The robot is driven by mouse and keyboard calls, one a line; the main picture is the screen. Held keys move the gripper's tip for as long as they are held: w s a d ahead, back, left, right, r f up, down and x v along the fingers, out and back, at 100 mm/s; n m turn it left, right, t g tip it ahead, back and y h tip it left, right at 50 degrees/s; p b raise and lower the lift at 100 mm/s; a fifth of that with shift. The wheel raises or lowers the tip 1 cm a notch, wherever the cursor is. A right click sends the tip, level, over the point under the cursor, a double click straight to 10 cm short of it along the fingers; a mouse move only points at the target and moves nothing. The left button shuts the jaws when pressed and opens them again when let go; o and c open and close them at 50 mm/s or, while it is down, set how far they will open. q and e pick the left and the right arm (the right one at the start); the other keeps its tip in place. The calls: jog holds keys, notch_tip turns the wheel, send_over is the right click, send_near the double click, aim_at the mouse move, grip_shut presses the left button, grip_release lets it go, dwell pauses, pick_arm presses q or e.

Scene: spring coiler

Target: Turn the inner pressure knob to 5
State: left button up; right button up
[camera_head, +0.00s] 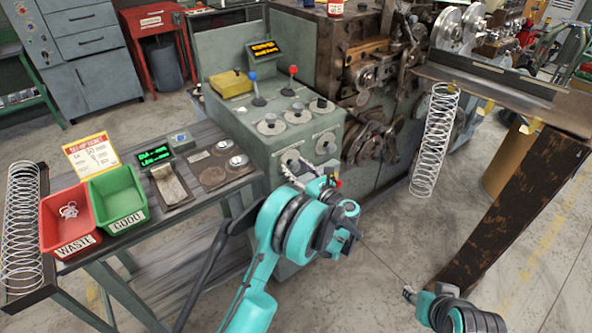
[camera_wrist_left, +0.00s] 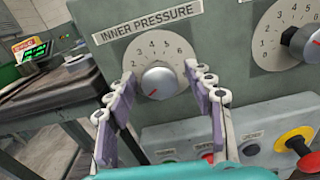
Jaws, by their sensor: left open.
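The inner pressure knob (camera_wrist_left: 159,82) is a round silver knob on a pale dial plate, under the label INNER PRESSURE, in the left wrist view. Its red mark points to the lower left, away from the 5, which is printed above the knob. My left gripper (camera_wrist_left: 160,74) is open, with one finger on each side of the knob in the picture; I cannot tell whether they touch it. In the head view my left gripper (camera_head: 308,174) is at the machine's front panel and partly hides that dial. My right gripper (camera_head: 410,293) is at the lower right, small, its fingers unclear.
Another dial knob (camera_wrist_left: 305,43) sits to the right, with a red and yellow button (camera_wrist_left: 298,141) below it. The green machine cabinet (camera_head: 235,118) carries levers and knobs on top. A side table at left holds a red waste bin (camera_head: 70,236) and a green bin (camera_head: 118,200).

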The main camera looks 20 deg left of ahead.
pick_arm(q)
jog(key=c, duration=1.2)
